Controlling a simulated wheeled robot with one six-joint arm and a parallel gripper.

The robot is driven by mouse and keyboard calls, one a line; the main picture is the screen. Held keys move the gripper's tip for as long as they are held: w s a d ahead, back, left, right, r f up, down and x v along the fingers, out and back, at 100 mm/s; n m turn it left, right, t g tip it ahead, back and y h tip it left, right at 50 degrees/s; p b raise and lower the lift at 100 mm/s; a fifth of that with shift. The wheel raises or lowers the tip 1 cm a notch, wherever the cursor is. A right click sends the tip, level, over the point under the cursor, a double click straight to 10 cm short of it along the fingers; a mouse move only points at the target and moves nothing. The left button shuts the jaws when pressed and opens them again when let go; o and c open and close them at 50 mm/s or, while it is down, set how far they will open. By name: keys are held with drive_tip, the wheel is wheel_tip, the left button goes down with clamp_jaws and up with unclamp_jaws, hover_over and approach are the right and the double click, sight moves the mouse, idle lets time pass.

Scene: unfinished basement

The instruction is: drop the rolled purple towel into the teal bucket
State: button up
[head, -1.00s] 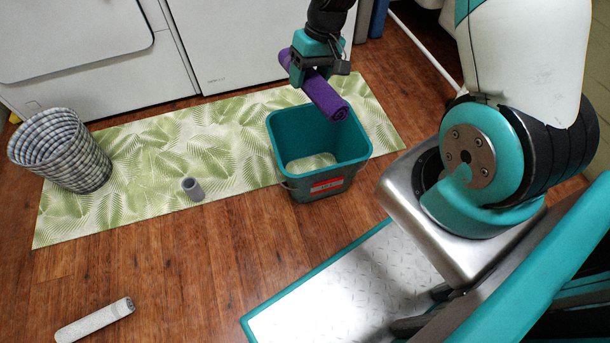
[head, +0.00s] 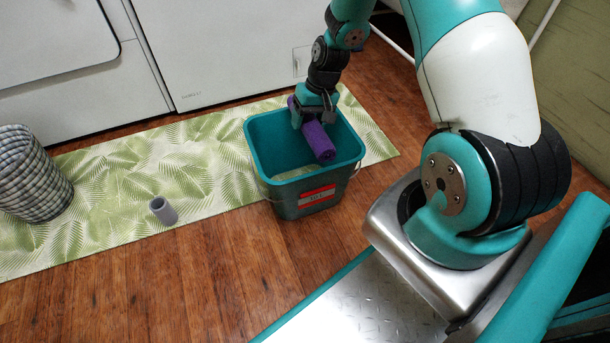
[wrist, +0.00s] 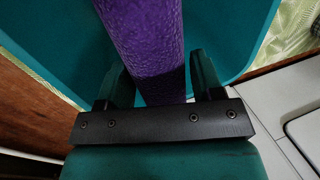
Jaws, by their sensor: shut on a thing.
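The rolled purple towel (head: 319,141) is in my gripper (head: 311,117), which is shut on it. In the head view the towel overlaps the right part of the opening of the teal bucket (head: 262,172); its near end shows inside the rim's outline. In the wrist view the towel (wrist: 147,35) runs up between the two fingers of my gripper (wrist: 165,82), with the teal bucket wall (wrist: 235,30) behind it. The bucket stands upright with a red and white label on its front. I cannot tell exactly how deep the towel is.
The bucket stands at the front edge of a leaf-patterned mat (head: 120,180). White appliances (head: 215,50) line the back. Wood floor in front is clear.

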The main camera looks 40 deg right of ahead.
wheel_tip(320, 180, down, 2)
drive_tip(key=shift+f+b, duration=0.1)
drive_tip(key=shift+b, duration=0.55)
drive_tip(key=o, duration=1.1)
drive_tip(key=shift+c, duration=0.2)
drive_tip(key=shift+r, duration=0.25)
drive_tip(key=p+v, duration=0.9)
drive_tip(key=v, duration=0.8)
drive_tip(key=shift+p, duration=0.4)
drive_tip(key=shift+d, duration=0.15)
